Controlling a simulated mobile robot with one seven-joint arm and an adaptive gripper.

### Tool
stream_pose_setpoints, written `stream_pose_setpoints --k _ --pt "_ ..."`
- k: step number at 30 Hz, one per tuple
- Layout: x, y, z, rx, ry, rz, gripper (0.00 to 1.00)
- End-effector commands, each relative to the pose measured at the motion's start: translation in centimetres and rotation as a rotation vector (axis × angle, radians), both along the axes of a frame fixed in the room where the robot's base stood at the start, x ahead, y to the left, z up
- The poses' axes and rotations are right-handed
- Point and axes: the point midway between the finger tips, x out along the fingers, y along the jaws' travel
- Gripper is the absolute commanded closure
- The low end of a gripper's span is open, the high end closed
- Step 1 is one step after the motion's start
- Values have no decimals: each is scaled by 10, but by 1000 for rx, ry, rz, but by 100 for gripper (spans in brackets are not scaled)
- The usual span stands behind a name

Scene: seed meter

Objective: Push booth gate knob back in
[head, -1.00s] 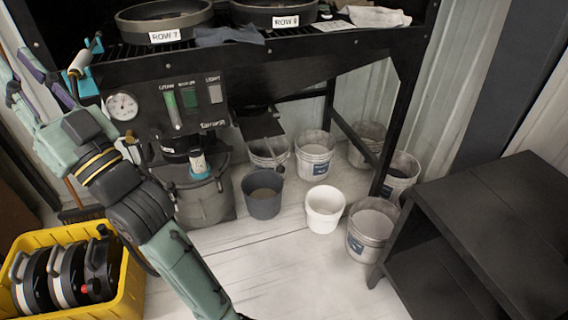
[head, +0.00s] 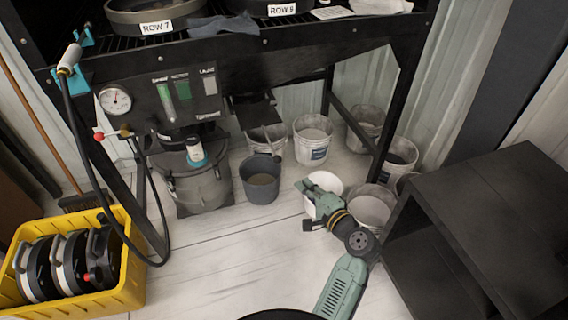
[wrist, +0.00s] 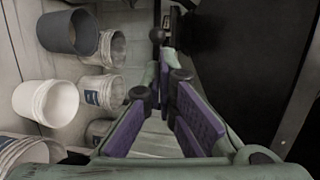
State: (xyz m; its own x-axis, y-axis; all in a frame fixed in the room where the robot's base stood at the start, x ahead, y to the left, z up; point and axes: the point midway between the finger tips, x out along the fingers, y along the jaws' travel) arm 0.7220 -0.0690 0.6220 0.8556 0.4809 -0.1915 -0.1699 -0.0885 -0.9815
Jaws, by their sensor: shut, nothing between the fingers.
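A small dark round knob (head: 276,158) shows in the head view at the front of the black gate plate (head: 258,112) under the booth, above the grey bucket. In the wrist view a dark ball-shaped knob (wrist: 157,35), apparently the same one, shows just beyond my fingertips. My gripper (head: 302,186) is in front of the white bucket, to the right of and below the knob in the head view. In the wrist view my gripper (wrist: 163,72) has its purple-padded fingers shut and empty. Whether the tips touch the knob cannot be told.
A grey bucket (head: 261,178), a white bucket (head: 324,181) and several labelled pails stand on the floor. A black shelf (head: 480,215) is at the right. A yellow crate (head: 125,290) holds reels at the left. A black hose (head: 152,220) hangs at the left. Front floor is clear.

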Motion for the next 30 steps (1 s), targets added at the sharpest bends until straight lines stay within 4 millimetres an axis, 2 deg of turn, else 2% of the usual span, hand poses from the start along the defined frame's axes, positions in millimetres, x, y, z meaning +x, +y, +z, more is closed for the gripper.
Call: stream_pose_setpoints --k 9,15,21,30 --pt "59 33 -10 -4 -1 3 100" --pt "89 50 -17 -5 -1 2 100" --pt "104 58 -22 -6 -2 -1 100" --pt "106 60 -23 -6 -2 -1 100"
